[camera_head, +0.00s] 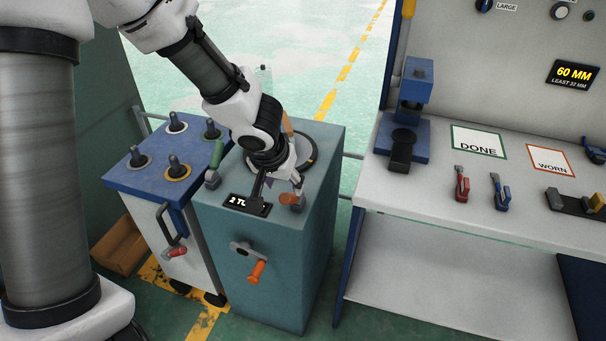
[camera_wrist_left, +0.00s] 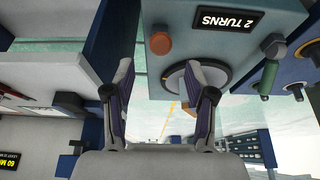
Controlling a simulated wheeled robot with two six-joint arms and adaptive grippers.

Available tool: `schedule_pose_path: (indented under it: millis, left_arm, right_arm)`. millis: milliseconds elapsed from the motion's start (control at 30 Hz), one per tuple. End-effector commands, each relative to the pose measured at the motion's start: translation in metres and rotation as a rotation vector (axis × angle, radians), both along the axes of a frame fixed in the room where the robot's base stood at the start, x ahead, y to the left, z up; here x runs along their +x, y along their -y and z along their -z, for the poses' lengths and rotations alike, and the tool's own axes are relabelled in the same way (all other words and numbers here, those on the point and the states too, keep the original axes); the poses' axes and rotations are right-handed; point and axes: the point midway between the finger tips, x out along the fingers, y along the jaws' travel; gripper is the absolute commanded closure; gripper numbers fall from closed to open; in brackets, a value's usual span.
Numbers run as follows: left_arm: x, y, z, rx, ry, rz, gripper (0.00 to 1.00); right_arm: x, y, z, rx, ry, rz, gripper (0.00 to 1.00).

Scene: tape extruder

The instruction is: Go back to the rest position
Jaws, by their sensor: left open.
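My left gripper (camera_head: 282,182) is over the top of the teal machine (camera_head: 262,240). In the left wrist view my left gripper (camera_wrist_left: 166,82) has its two fingers spread apart with nothing between them. The fingertips appear near a dark round ring (camera_wrist_left: 196,72) on the machine top; I cannot tell whether they touch. A copper-coloured knob (camera_wrist_left: 160,43) and a display reading "2 TURNS" (camera_wrist_left: 228,19) are beside the ring. An orange-handled crank (camera_head: 256,272) is on the machine's front. My right gripper does not show.
A blue-topped cart (camera_head: 150,178) with several knobs stands left of the machine. On the right is a bench (camera_head: 440,190) with a blue press (camera_head: 408,120), DONE and WORN cards (camera_head: 478,143), and red and blue tools (camera_head: 462,185). A cardboard-coloured box (camera_head: 120,248) lies on the floor.

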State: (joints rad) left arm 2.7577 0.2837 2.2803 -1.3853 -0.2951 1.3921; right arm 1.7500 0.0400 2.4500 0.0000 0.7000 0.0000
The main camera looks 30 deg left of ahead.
Motion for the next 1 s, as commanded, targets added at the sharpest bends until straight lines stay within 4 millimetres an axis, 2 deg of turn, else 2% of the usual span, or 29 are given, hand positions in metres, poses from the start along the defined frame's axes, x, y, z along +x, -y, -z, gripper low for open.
schedule_pose_path:
  millis: [100, 200, 733, 800, 867, 967, 1000]
  left_arm:
    - [-0.005, 0.001, -0.017, 0.000, 0.001, 0.000, 0.45]
    - [-0.008, 0.002, -0.023, 0.000, 0.001, 0.000, 0.45]
    - [-0.010, 0.002, -0.020, 0.001, -0.006, 0.000, 0.45]
    - [-0.014, 0.002, -0.009, 0.002, -0.041, 0.001, 0.45]
    - [-0.023, 0.002, 0.011, 0.011, -0.106, 0.005, 0.45]
    - [-0.059, 0.004, 0.064, 0.034, -0.291, 0.012, 0.45]
    - [-0.083, 0.007, 0.087, 0.033, -0.387, -0.009, 0.45]
  right_arm:
    - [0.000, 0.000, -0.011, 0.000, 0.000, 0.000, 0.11]
    - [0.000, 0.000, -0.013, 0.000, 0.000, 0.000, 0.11]
    - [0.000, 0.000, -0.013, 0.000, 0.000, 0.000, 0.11]
    - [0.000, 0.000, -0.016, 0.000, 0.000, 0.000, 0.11]
    - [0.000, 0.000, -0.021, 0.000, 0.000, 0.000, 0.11]
    - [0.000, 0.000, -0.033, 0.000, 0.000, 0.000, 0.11]
    - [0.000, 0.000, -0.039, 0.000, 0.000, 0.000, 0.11]
